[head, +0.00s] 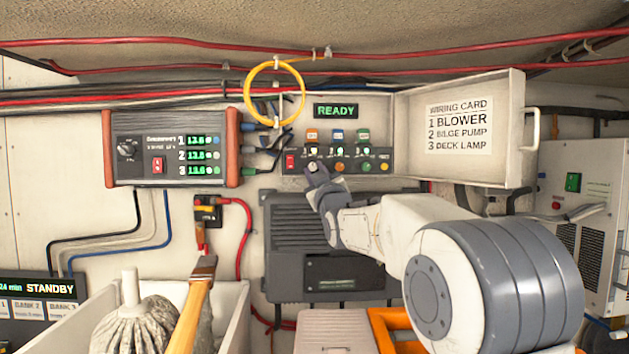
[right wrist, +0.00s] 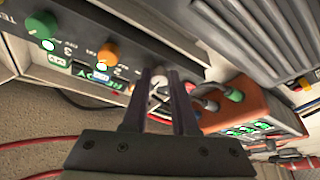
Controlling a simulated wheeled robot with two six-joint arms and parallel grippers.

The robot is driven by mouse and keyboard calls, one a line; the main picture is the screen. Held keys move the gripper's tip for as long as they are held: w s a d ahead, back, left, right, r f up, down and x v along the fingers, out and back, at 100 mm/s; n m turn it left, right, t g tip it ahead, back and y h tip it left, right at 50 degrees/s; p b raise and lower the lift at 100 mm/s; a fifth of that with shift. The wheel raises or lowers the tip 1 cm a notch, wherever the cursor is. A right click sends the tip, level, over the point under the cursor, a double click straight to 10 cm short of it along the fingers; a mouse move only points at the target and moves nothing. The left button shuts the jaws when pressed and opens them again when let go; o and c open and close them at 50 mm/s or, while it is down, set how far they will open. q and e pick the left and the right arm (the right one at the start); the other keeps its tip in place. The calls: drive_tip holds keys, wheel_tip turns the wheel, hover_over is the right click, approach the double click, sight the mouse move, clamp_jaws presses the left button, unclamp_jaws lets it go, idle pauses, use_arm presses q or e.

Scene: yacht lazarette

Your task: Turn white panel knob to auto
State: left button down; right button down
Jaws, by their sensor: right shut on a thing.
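The white knob (right wrist: 159,79) sits on the switch panel, between the two fingertips of my right gripper (right wrist: 161,75), which is shut on it. In the head view the right gripper (head: 316,168) reaches the panel's lower row at the left and mostly hides the knob. The knob's pointer and the lettering around it are too small or covered to read. The panel (head: 298,170) also carries an orange knob (head: 341,167) and a green knob (head: 366,167) to the right. My left gripper is not in view.
A green READY sign (head: 336,111) is above. The open door with a wiring card (head: 458,125) stands at the right. A grey finned box (head: 295,235) is below. A charger (head: 170,147) hangs at the left.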

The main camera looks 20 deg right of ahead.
drive_tip(key=shift+n, duration=0.4)
drive_tip(key=c, duration=0.7)
unclamp_jaws()
drive_tip(key=d+b+v, duration=0.1)
drive_tip(key=b+v, duration=0.5)
drive_tip(key=v, duration=0.4)
drive_tip(key=shift+s+a, duration=0.3)
drive_tip(key=shift+a, duration=0.15)
